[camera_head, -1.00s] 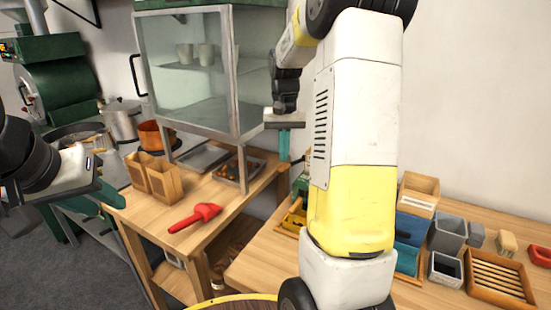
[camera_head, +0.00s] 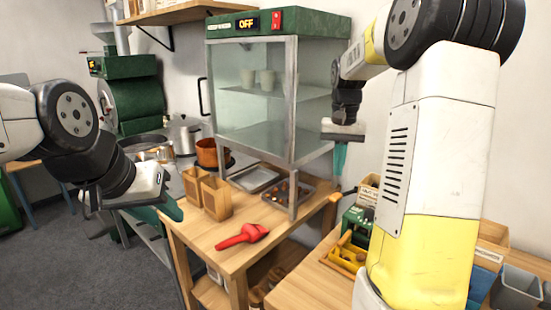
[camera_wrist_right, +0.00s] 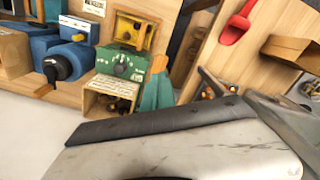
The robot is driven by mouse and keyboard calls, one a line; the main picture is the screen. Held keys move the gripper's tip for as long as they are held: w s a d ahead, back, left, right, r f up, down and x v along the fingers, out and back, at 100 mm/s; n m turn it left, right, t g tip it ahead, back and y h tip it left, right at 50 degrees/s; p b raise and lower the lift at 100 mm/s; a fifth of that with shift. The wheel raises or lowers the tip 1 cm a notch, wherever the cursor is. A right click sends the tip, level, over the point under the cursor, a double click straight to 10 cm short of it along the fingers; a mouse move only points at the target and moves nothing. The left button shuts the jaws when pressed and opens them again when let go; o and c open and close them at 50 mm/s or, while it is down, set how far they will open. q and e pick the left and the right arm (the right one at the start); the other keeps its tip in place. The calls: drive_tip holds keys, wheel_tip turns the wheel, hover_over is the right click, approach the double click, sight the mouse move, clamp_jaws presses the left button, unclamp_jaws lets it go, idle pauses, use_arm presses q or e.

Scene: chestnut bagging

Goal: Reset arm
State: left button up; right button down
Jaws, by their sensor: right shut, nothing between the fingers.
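My left gripper (camera_head: 136,214) hangs at the left in the head view, beside the front left of the wooden table. Its fingers look spread apart, with nothing seen between them. My right gripper (camera_head: 339,158) points down just right of the glass cabinet, its teal fingers shut and empty. In the right wrist view the same teal fingers (camera_wrist_right: 156,91) show against the green device. My right arm's white and yellow link fills the right of the head view and hides part of the right table.
A glass cabinet (camera_head: 252,100) with a green top reading OFF stands on the table. In front lie a red scoop (camera_head: 241,237) and wooden boxes (camera_head: 215,198). A yellow tray (camera_head: 347,252) and green device (camera_wrist_right: 121,66) sit at right. Pots (camera_head: 183,136) stand behind.

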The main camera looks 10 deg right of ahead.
drive_tip(key=s+a+r+n+t, duration=0.1)
drive_tip(key=s+a+t, duration=0.1)
drive_tip(key=s+a, duration=0.2)
drive_tip(key=s+a+r+n+t+y, duration=0.1)
drive_tip(key=s+a, duration=0.3)
drive_tip(key=s, duration=0.6)
drive_tip(key=s+a+r+n+t+y, duration=0.1)
drive_tip(key=s+a+n+t, duration=0.1)
drive_tip(key=s, duration=0.5)
drive_tip(key=shift+s+a+r+t, duration=0.25)
drive_tip(key=shift+s+a+t, duration=0.2)
drive_tip(key=shift+a, duration=0.55)
